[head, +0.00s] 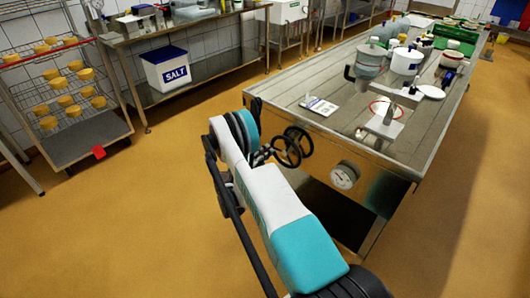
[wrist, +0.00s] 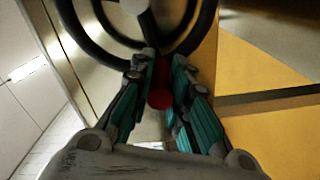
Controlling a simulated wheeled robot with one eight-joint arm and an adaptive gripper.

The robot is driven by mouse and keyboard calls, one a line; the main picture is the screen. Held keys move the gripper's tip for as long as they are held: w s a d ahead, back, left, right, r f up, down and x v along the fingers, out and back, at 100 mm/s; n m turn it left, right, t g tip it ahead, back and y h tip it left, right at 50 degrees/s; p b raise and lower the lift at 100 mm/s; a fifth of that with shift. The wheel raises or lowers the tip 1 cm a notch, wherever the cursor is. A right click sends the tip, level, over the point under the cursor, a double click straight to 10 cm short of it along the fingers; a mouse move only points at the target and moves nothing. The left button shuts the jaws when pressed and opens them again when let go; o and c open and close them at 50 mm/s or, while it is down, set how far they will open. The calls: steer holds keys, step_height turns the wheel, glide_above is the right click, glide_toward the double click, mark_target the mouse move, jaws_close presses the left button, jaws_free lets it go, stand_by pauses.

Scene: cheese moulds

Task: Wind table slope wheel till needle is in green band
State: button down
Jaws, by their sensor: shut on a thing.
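The dark slope wheel (head: 287,152) is on the near end of the long steel table (head: 400,165); a second dark ring shows close beside it. In the wrist view the wheel's rim and spokes (wrist: 95,45) fill the top. My gripper (wrist: 158,75) is shut around the wheel's red handle knob (wrist: 159,98), which shows between its fingers. In the head view my gripper (head: 262,155) is at the wheel's left side, partly hidden by my arm. The round white gauge (head: 344,176) is on the table's end panel, right of the wheel; its needle and green band are too small to read.
On the table are a white card (head: 319,106), a grey jug (head: 370,62), a white pot (head: 406,61) and a red ring (head: 386,109). A rack of yellow cheeses (head: 68,101) and a salt bin (head: 167,69) stand at left. The floor between is clear.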

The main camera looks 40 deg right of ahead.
steer(key=shift+w, duration=0.15)
steer(key=c, duration=1.5)
jaws_free()
steer(key=shift+a, duration=0.1)
step_height(320, 180, up, 10)
steer(key=shift+c, duration=0.5)
